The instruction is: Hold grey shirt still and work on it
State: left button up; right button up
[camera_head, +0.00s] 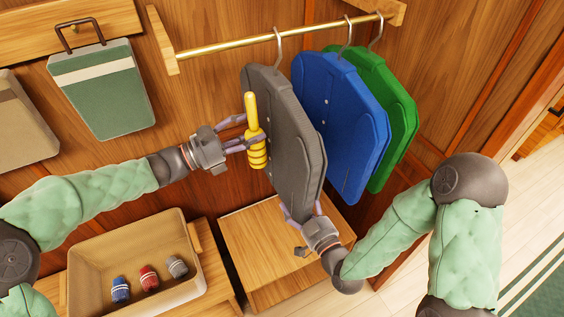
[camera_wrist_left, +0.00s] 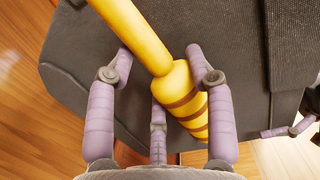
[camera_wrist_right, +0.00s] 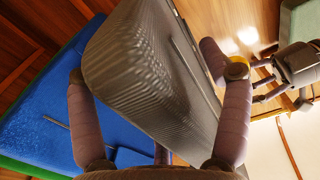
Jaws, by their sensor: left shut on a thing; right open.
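The grey shirt (camera_head: 290,135) is a stiff dark panel hanging by a hook on a brass rail (camera_head: 270,37). My left gripper (camera_head: 241,138) is shut on a yellow tool (camera_head: 256,150) with a plain handle and a banded, ribbed head. The tool is upright in front of the shirt's left part; I cannot tell whether it touches. The left wrist view shows the tool (camera_wrist_left: 190,100) between my fingers, the shirt behind. My right gripper (camera_head: 300,214) is open at the shirt's bottom edge. In the right wrist view its fingers stand on both sides of the shirt (camera_wrist_right: 150,75).
A blue shirt (camera_head: 338,120) and a green shirt (camera_head: 400,115) hang close to the right. Below is a wooden box (camera_head: 265,245). A tan bin (camera_head: 90,250) at lower left holds blue, red and grey rolls. A green bag (camera_head: 105,95) hangs on the wall.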

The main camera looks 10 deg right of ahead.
aim_at(309, 218)
pick_arm(q)
jog(key=shift+f+b, duration=0.5)
jog(key=shift+f, duration=0.05)
pick_arm(e)
jog(key=shift+v, duration=1.45)
pick_arm(q)
jog(key=shift+r, duration=0.25)
pick_arm(e)
jog(key=shift+v, duration=2.4)
jog(key=shift+r, duration=0.1)
